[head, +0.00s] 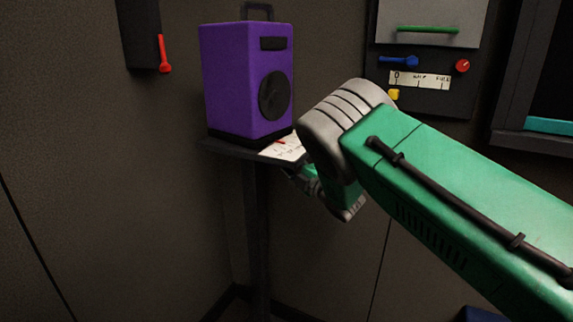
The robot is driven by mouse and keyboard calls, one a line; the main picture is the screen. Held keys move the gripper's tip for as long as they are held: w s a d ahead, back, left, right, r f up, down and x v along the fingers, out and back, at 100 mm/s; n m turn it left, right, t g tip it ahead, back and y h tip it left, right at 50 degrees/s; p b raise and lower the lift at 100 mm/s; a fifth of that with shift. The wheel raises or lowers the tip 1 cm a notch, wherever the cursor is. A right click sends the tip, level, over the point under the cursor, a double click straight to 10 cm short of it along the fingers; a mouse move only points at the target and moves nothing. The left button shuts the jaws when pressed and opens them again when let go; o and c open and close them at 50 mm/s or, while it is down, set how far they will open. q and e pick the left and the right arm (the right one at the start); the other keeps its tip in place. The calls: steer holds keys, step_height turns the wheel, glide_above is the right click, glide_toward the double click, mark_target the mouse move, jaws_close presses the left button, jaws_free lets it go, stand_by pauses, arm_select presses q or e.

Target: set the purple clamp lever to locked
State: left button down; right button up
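I cannot make out a purple clamp lever. The only purple thing in the head view is a box (230,85) with a dark round disc on its front and a carry handle on top, standing on a narrow dark stand (225,150). My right arm comes in from the right and bends down just right of the stand. Its far end, with green and dark parts (304,180), is below the stand's top and mostly hidden behind the arm, so the fingers cannot be made out. My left gripper is not in view.
A red lever (163,55) hangs on a dark wall box at upper left. A wall panel at upper right has a green bar (428,30), a blue lever (398,61), a red knob (462,66) and a yellow button (394,94). A white card (283,149) lies beside the box.

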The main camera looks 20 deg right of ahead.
steer(key=shift+w+a+f, duration=0.1)
steer(key=shift+w+f, duration=0.05)
steer(key=v, duration=1.2)
